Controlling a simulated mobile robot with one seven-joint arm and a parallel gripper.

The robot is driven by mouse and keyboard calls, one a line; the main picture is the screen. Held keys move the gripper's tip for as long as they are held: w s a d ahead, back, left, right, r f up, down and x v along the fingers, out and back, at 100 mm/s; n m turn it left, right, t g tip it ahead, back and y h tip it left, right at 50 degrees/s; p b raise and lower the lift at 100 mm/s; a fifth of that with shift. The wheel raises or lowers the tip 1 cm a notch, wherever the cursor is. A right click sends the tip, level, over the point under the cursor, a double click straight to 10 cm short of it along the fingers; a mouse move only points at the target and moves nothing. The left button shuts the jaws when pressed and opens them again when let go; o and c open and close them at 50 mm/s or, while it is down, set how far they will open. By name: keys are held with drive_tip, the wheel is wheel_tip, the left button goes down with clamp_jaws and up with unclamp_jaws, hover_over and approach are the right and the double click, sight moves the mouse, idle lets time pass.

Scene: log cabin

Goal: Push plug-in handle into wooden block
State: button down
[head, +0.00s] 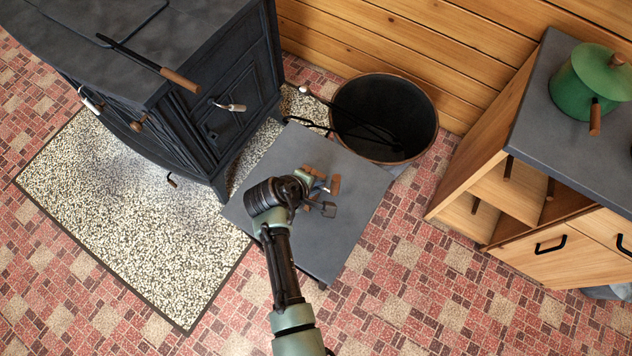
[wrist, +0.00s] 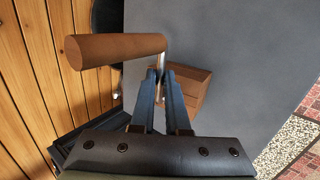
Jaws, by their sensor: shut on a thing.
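The plug-in handle has a brown wooden grip (wrist: 115,50) and a thin metal shank (wrist: 162,67). The grip also shows in the head view (head: 335,185). My gripper (wrist: 160,76) is shut on the metal shank, with the grip sticking out beyond the fingertips to the left. The wooden block (wrist: 191,86) sits on the grey table (wrist: 245,70), just right of the fingers in the wrist view and partly hidden by them. The shank's lower end is hidden, so I cannot tell whether it touches or enters the block.
The dark stove (head: 170,85) stands left of the low table on a speckled mat (head: 125,200). A black bucket (head: 385,105) with a long tool stands behind the table by the wooden wall. A cabinet with a green pot (head: 590,85) is at right. Patterned floor is clear at front.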

drive_tip(key=shift+f+b, duration=0.4)
drive_tip(key=shift+f, duration=0.15)
drive_tip(key=c, duration=0.8)
unclamp_jaws()
drive_tip(key=shift+c, duration=0.2)
drive_tip(key=shift+s+f, duration=0.1)
drive_tip(key=shift+s, duration=0.05)
drive_tip(key=shift+s+f, duration=0.15)
drive_tip(key=shift+s, duration=0.05)
drive_tip(key=w+p+v, duration=0.1)
drive_tip(key=p+v, duration=0.1)
drive_tip(key=v, duration=1.1)
drive_tip(key=shift+r+p, duration=0.35)
drive_tip(key=shift+r, duration=0.05)
